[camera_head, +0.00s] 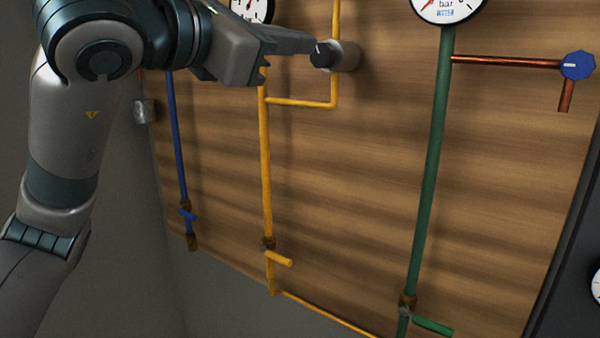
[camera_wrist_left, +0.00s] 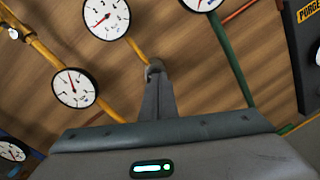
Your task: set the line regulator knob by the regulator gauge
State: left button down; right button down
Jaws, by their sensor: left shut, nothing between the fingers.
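My left gripper (camera_head: 310,43) reaches in from the upper left with its fingers together and empty. Its tips are beside a dark regulator knob (camera_head: 321,55) with a white mark, on a grey metal body in the yellow pipe line; I cannot tell whether they touch it. In the left wrist view the shut fingers (camera_wrist_left: 155,80) overlap the knob, mostly hiding it. Two white gauges are near it on yellow piping: an upper gauge (camera_wrist_left: 107,17) and a lower gauge (camera_wrist_left: 75,88) with a red needle. No readable label shows which is the regulator gauge. My right gripper is not in view.
A yellow pipe (camera_head: 265,180), a green pipe (camera_head: 429,170) and a blue pipe (camera_head: 178,140) run down the wooden panel (camera_head: 345,200), with lever valves low down. A water gauge (camera_head: 447,8) and a blue knob (camera_head: 577,65) on copper pipe are at right.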

aim_at(324, 55)
pick_arm(q)
jog(key=shift+s+a+r+t+y, duration=0.1)
jog(key=shift+a+r+t+y, duration=0.4)
jog(key=shift+a+r+t, duration=0.35)
jog(key=shift+d+r, duration=0.1)
jog(key=shift+d, duration=0.05)
jog(key=p+x, duration=0.1)
jog(key=x, duration=0.6)
jog(key=shift+f+b, duration=0.35)
dwell(0.9)
jog(key=shift+s+d+f+b, duration=0.2)
jog(key=shift+s+d+b, duration=0.3)
jog(key=shift+b, duration=1.85)
